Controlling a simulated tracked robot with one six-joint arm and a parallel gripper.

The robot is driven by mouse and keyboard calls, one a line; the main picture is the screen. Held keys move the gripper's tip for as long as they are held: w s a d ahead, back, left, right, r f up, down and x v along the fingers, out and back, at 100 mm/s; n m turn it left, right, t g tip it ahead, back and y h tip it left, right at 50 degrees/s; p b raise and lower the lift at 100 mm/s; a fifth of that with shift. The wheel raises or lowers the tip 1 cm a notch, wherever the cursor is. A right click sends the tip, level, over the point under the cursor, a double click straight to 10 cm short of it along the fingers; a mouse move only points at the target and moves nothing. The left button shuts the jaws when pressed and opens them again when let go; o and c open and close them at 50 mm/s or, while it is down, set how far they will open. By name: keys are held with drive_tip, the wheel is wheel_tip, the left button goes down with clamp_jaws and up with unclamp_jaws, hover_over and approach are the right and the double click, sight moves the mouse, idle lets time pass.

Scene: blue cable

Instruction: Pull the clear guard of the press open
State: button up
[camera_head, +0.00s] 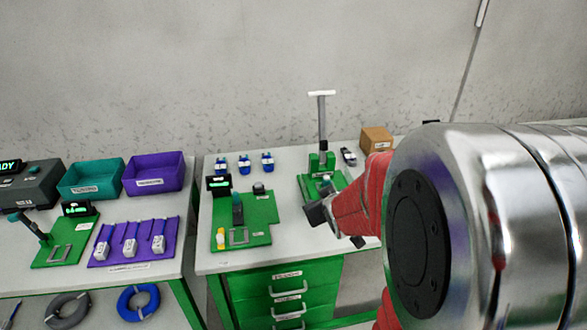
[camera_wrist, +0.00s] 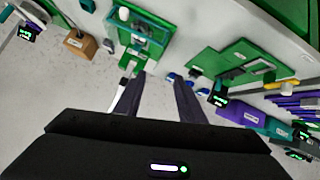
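The press (camera_head: 322,160) is green with a tall grey post and a white crossbar on top, standing on the middle table in the head view. In the wrist view the press (camera_wrist: 148,30) shows at the top centre, beyond my fingertips. A pale teal, see-through area (camera_wrist: 150,42) on it may be the clear guard; its edges are hard to make out. My gripper (camera_head: 318,212) is just in front of the press base in the head view. In the wrist view my gripper (camera_wrist: 160,80) has its two dark fingers apart, with nothing visible between them.
A green fixture plate (camera_head: 258,215) lies left of the press, with several blue parts (camera_head: 245,163) behind it. A cardboard box (camera_head: 376,140) stands at the back right. The left table holds a teal bin (camera_head: 92,178) and a purple bin (camera_head: 153,175).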

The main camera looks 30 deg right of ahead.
drive_tip(key=s+d+f+t, duration=0.1)
drive_tip(key=d+f, duration=0.2)
drive_tip(key=f, duration=0.1)
drive_tip(key=s+d+f+t, duration=0.1)
drive_tip(key=d+f+t, duration=0.1)
drive_tip(key=d+f, duration=0.2)
drive_tip(key=s+d+f+t, duration=0.1)
drive_tip(key=d+f+t, duration=0.1)
drive_tip(key=d+f, duration=0.2)
drive_tip(key=shift+s+f+m, duration=0.1)
drive_tip(key=shift+f+m, duration=0.3)
drive_tip(key=shift+f, duration=0.45)
drive_tip(key=s+t, duration=0.1)
drive_tip(key=s+f+m, duration=0.1)
drive_tip(key=s, duration=0.1)
drive_tip(key=s+d+f+m+t+h, duration=0.1)
drive_tip(key=s, duration=0.1)
drive_tip(key=shift+s+t, duration=0.25)
drive_tip(key=shift+t, duration=0.05)
drive_tip(key=shift+w, duration=0.1)
drive_tip(key=x, duration=1.3)
drive_tip(key=shift+w+d, duration=0.15)
drive_tip(key=shift+w, duration=0.15)
